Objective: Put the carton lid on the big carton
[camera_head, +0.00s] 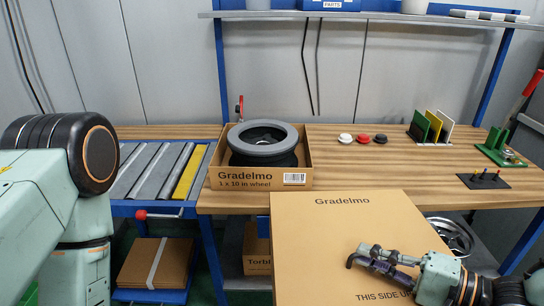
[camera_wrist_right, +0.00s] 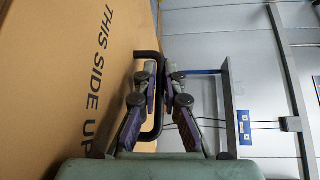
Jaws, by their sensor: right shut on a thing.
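The carton lid (camera_head: 330,235) is a large brown panel printed "Gradelmo" and "THIS SIDE UP". It fills the lower middle of the head view, in front of the bench, and the left of the right wrist view (camera_wrist_right: 60,110). My right gripper (camera_head: 366,256) is shut on the lid's black handle (camera_wrist_right: 158,125), near the "THIS SIDE UP" print. The big carton (camera_head: 235,182), marked "Gradelmo 1 x 10 in wheel", stands open on the bench behind the lid. A wheel with a grey rim (camera_head: 240,133) lies in it and rises above its walls. My left gripper is out of view.
White, red and black knobs (camera_head: 363,138) and green and yellow plates (camera_head: 434,127) stand farther right. A roller rack (camera_head: 150,172) adjoins on the left. A shelf (camera_head: 370,16) runs above.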

